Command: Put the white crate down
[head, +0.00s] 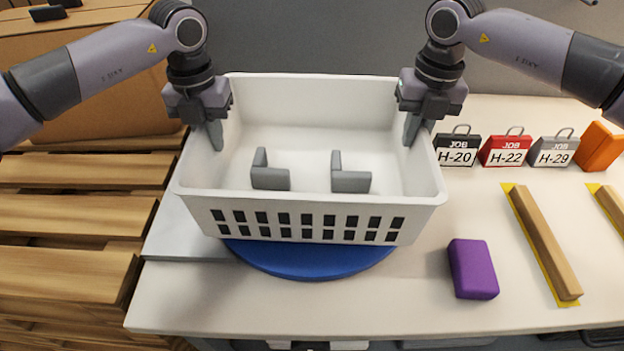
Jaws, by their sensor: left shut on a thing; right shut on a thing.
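The white crate (309,209) is in the middle of the head view, upright, with slotted holes along its front wall. Two grey L-shaped pieces stand inside it, a left one (269,178) and a right one (350,181). My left gripper (212,128) is shut on the crate's left wall. My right gripper (416,122) is shut on its right wall. The crate is over a blue round disc (312,262) on the table; its underside is hidden, so I cannot tell whether it touches the disc.
On the white table (400,310), a purple block (472,269) lies right of the disc. Job tags, black (456,149), red (505,149) and grey (553,150), stand behind a wooden strip (543,242). An orange piece (598,147) is far right. Wooden pallets (60,215) are at left.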

